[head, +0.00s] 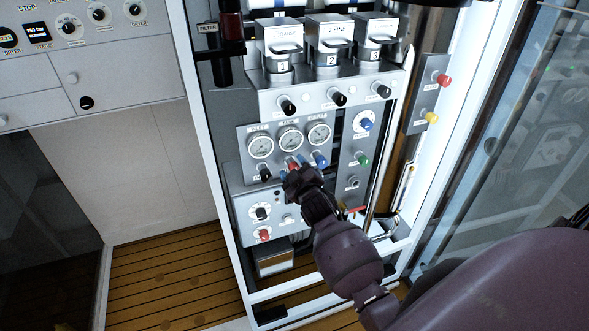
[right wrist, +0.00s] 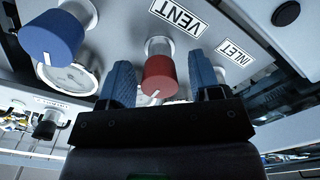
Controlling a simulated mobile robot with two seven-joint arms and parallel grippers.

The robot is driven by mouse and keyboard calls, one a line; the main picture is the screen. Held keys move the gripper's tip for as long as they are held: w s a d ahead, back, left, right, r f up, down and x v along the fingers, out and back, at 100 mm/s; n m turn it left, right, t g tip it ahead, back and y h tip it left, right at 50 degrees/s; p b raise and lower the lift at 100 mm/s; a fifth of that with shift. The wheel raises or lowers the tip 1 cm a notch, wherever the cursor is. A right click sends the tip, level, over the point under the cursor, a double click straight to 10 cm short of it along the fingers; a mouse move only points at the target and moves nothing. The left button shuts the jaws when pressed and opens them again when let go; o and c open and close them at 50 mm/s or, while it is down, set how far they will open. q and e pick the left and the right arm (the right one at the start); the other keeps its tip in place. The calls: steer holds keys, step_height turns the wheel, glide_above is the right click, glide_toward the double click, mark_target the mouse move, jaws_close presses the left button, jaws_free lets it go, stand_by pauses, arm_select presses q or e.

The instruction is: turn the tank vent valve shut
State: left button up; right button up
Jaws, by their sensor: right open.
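The vent valve is a red round knob (right wrist: 160,75) with a white pointer line, beside a VENT label (right wrist: 180,14) in the right wrist view. Part of it shows in the head view as a small red knob (head: 292,162) below the middle gauge. My right gripper (right wrist: 162,64) is open, its two blue fingers on either side of the knob in the picture. No clear contact shows. In the head view the right gripper (head: 289,177) is at the panel and hides part of the knob row. My left gripper is not in view.
A blue knob (right wrist: 52,36) is close beside the red one, and a black knob (head: 265,174) is on its other side. Three gauges (head: 290,139) sit above. A lower box carries a red knob (head: 264,235). A glass door (head: 520,150) stands at the right.

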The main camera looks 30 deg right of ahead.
steer(key=v, duration=1)
steer(key=shift+s, duration=0.4)
